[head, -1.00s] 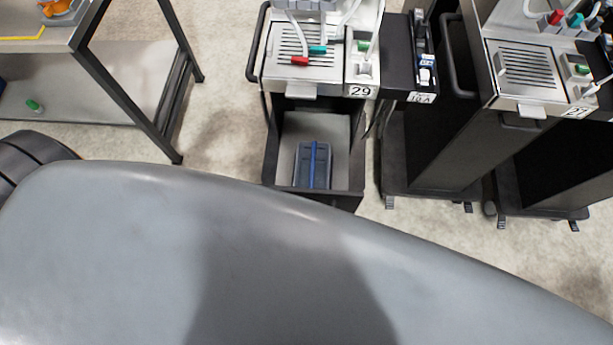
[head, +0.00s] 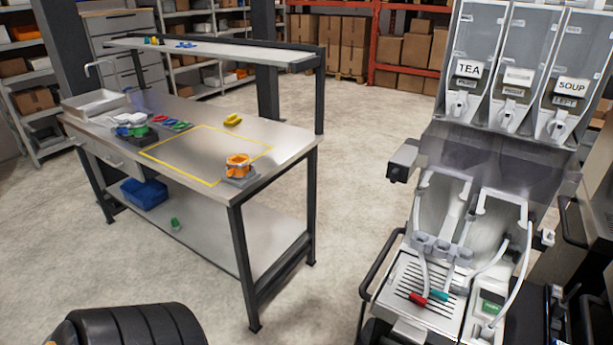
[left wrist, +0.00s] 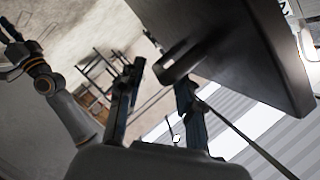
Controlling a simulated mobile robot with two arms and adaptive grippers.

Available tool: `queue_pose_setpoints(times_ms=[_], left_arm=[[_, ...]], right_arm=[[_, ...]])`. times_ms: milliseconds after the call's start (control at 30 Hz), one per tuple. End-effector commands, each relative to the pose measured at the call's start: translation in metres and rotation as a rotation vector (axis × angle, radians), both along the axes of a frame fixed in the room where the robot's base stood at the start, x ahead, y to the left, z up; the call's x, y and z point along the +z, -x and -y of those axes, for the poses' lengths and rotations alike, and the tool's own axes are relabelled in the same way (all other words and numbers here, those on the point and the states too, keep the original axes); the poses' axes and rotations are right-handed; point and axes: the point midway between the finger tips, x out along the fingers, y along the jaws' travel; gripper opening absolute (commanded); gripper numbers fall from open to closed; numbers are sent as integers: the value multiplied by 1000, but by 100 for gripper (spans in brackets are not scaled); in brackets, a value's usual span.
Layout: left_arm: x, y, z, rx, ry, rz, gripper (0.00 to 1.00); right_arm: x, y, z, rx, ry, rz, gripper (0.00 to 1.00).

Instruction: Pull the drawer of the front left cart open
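The cart (head: 405,300) with a drip grille and tube dispenser stands at the right of the head view; its lower part and drawer are below that frame. In the left wrist view a dark panel (left wrist: 245,50) with a protruding loop handle (left wrist: 180,66) fills the upper right; it appears to be the drawer front. My left gripper (left wrist: 160,78) is open, its fingers apart with the handle just past their tips; contact is unclear. My right gripper (left wrist: 13,35) seems to show at the left edge, too small to judge.
A steel workbench (head: 285,150) with a yellow-marked area and an orange part (head: 237,166) stands left of the cart. Clear floor (head: 330,215) lies between them. Shelves and cardboard boxes (head: 410,60) line the back. Another dark unit (head: 580,215) borders the cart at right.

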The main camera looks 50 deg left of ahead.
Motion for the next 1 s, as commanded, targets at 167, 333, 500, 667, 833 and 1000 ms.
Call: queue_pose_setpoints(times_ms=[167, 333, 500, 667, 833, 1000], left_arm=[[7, 24, -31, 0, -3, -5, 36], [14, 41, -56, 0, -3, -3, 36], [18, 51, -71, -2, -2, -2, 36], [20, 53, -76, -1, -1, 0, 36], [20, 53, -76, -1, -2, 1, 36], [20, 53, -75, -1, -1, 0, 36]], right_arm=[[0, 0, -1, 0, -1, 0, 40], [0, 0, -1, 0, -1, 0, 40], [0, 0, -1, 0, -1, 0, 40], [0, 0, -1, 0, -1, 0, 40], [0, 0, -1, 0, -1, 0, 40], [0, 0, -1, 0, -1, 0, 40]])
